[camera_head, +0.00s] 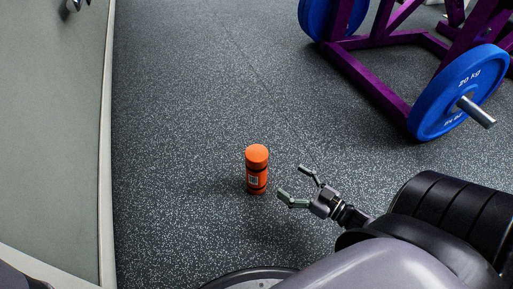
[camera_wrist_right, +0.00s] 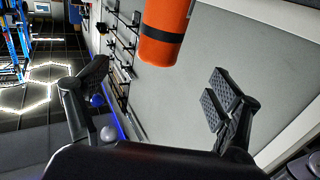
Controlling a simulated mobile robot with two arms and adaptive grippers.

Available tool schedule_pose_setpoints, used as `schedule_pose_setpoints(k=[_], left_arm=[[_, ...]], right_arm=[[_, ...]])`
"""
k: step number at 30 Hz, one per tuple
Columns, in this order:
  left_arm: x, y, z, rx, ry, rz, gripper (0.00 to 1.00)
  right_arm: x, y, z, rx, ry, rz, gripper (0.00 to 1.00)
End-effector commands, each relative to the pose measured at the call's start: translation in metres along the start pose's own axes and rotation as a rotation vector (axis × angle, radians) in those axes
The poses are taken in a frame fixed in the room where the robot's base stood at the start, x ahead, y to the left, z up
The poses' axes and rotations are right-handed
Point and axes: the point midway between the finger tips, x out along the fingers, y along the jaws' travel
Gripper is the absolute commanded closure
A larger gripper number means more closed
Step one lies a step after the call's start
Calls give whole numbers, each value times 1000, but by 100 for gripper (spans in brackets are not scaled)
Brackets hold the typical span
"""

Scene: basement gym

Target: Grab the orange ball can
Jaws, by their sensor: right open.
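The orange ball can (camera_head: 257,170) stands upright on the dark speckled floor, with dark bands and a label on its side. My right gripper (camera_head: 291,181) is just to the right of the can in the head view, its two fingers spread open toward it, empty and apart from it. In the right wrist view the can (camera_wrist_right: 166,30) shows at the top, orange with a dark band, cut off by the frame's edge. It lies beyond and between the two open fingers (camera_wrist_right: 157,92). My left gripper is not in view.
A purple rack (camera_head: 372,75) with blue weight plates (camera_head: 460,92) stands at the upper right. A grey wall (camera_head: 55,120) with a white baseboard runs along the left. The floor (camera_head: 190,100) around the can is clear.

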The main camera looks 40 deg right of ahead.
Motion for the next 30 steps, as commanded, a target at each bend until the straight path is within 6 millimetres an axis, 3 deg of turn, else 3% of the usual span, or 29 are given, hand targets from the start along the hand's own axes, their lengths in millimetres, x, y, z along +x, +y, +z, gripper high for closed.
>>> schedule_pose_setpoints(k=[2,9,19,30], left_arm=[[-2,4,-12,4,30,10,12],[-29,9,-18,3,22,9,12],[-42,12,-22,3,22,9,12],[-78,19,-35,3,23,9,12]], right_arm=[[20,0,5,-2,5,-1,15],[70,0,4,-3,4,0,15],[95,0,3,-1,0,1,15],[138,-2,3,-1,2,-1,15]])
